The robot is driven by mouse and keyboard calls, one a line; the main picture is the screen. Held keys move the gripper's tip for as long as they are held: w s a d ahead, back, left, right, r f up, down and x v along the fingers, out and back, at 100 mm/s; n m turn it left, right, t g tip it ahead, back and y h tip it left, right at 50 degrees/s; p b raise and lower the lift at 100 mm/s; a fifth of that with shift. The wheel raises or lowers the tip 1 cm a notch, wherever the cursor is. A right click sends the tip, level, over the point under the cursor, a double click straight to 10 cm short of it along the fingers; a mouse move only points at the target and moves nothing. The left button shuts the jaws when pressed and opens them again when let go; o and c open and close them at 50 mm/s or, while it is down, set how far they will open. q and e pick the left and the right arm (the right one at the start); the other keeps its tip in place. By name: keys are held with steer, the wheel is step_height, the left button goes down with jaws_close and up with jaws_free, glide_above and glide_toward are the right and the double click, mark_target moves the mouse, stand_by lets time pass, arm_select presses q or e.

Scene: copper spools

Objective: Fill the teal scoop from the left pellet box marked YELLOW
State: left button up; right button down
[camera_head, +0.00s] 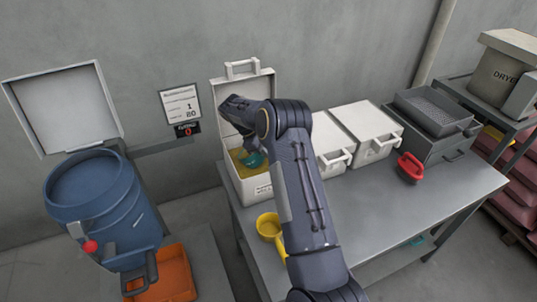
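The left pellet box (262,187) is white, with its lid standing up open behind it and yellow pellets (238,155) inside. Its label on the front is too small to read. The teal scoop (254,160) is inside the box, at the pellets and directly below my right gripper (256,147). My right arm comes up from the bottom and bends down over the box. The gripper appears shut on the scoop's handle; the fingers and handle are mostly hidden by the wrist. How full the scoop is cannot be seen. My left gripper is not in view.
Two closed white boxes (375,133) stand right of the open one. A yellow scoop (267,226) and a red scoop (410,168) lie on the grey table (440,190). A blue drum (105,205) with an open lid and an orange tray (165,275) are at left. The table's right part is clear.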

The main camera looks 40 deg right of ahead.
steer(key=shift+s+d+r, duration=0.1)
steer(key=shift+s+r, duration=0.05)
steer(key=shift+r, duration=0.35)
steer(key=r, duration=0.1)
steer(key=r+t, duration=0.1)
steer(key=s+r, duration=0.1)
steer(key=shift+d+y+b, duration=0.3)
steer(key=shift+y+b, duration=0.1)
steer(key=shift+s+d+r+t+y+b, duration=0.2)
steer(key=shift+s+r+t, duration=0.25)
steer(key=shift+r, duration=0.3)
steer(key=shift+s+d+r+t+y+b, duration=0.1)
steer(key=shift+s+d+r+t+y, duration=0.15)
steer(key=shift+r+t, duration=0.35)
steer(key=shift+s+d+r+t+y+b, duration=0.15)
steer(key=shift+s+r+t, duration=0.25)
steer(key=shift+r, duration=0.45)
steer(key=shift+s+r, duration=0.1)
steer(key=shift+r, duration=0.1)
steer(key=shift+r, duration=0.1)
steer(key=shift+r+m+t, duration=0.3)
steer(key=shift+r+t, duration=0.15)
steer(key=shift+r, duration=0.1)
steer(key=shift+r+y, duration=0.35)
steer(key=shift+y, duration=0.05)
steer(key=shift+a, duration=0.15)
